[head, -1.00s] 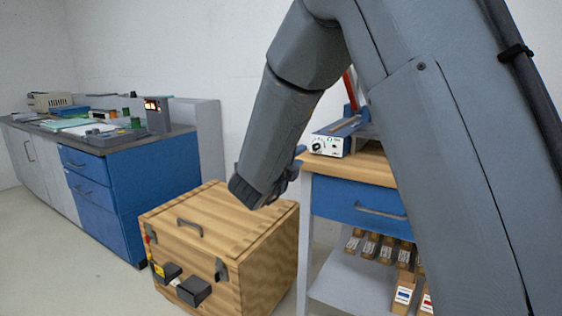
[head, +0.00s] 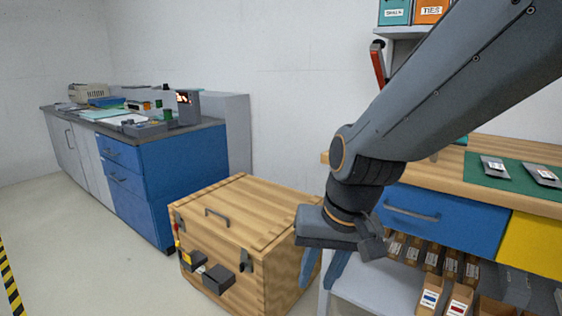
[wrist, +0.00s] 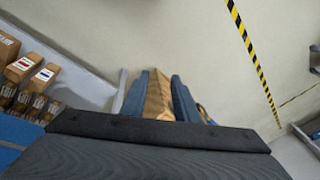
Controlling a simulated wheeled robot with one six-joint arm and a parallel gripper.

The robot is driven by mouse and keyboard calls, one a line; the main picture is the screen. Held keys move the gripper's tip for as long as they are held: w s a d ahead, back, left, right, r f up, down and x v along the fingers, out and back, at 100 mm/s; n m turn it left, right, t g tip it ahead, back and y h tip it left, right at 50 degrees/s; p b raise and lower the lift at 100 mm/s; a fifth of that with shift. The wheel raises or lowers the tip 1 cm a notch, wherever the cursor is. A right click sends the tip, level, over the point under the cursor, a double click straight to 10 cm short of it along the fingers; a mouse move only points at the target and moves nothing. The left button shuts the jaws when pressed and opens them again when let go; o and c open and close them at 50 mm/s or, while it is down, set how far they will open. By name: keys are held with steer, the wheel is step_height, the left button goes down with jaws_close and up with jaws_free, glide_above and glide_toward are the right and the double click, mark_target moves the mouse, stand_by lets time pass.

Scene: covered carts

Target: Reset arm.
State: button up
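My gripper (head: 323,270) hangs down in the head view, in front of the gap between a wooden crate and the workbench. Its two blue fingers stand apart, and I see nothing held between them. In the wrist view the fingers (wrist: 159,100) are also apart, with a brown wooden surface showing between them, probably the crate beyond. My arm comes in from the upper right and is bent at the wrist.
The closed wooden crate (head: 236,219) stands on the floor beside the workbench's blue drawer (head: 440,215). A blue cabinet (head: 185,180) stands at left. Floor (head: 90,270) is clear at front left.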

steer(key=s+d+n+g+h, duration=0.1)
steer(key=s+d+n+g, duration=0.2)
steer(key=s, duration=0.5)
steer(key=d+r+m+t+p, duration=0.1)
steer(key=d+r+m+p, duration=0.2)
steer(key=d+r+p, duration=0.5)
steer(key=d+p, duration=0.1)
steer(key=p, duration=0.7)
steer(key=shift+w+d+r+h, duration=0.15)
steer(key=shift+w+d+h, duration=0.15)
steer(key=shift+w+h, duration=0.1)
